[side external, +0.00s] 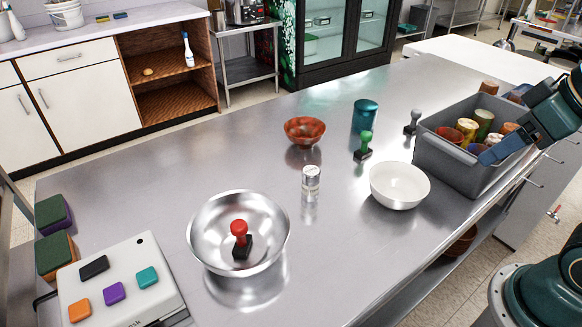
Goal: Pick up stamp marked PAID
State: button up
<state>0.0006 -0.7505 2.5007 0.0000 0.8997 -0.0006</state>
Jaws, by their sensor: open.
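Three stamps are in view. A red-handled stamp (240,240) stands inside a shiny metal bowl (200,218) at the front. A green-handled stamp (364,146) stands on the steel counter (130,195), behind a white bowl. A grey-handled stamp (412,122) stands farther right, beside the grey bin. No PAID marking can be read on any of them. My gripper (506,130) is at the right, over or in front of the grey bin, with its jaws open. It is well apart from all three stamps, and nothing shows between its jaws.
The grey bin (450,168) holds several colourful cups. A white bowl (399,188), a small shaker (311,182), a red-brown bowl (304,130) and a teal canister (366,113) stand mid-counter. A white scale-like device (130,258) and sponges (55,252) are at left. The left-middle counter is clear.

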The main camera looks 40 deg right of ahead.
jog(key=shift+c, duration=0.7)
jog(key=shift+w+a, duration=0.1)
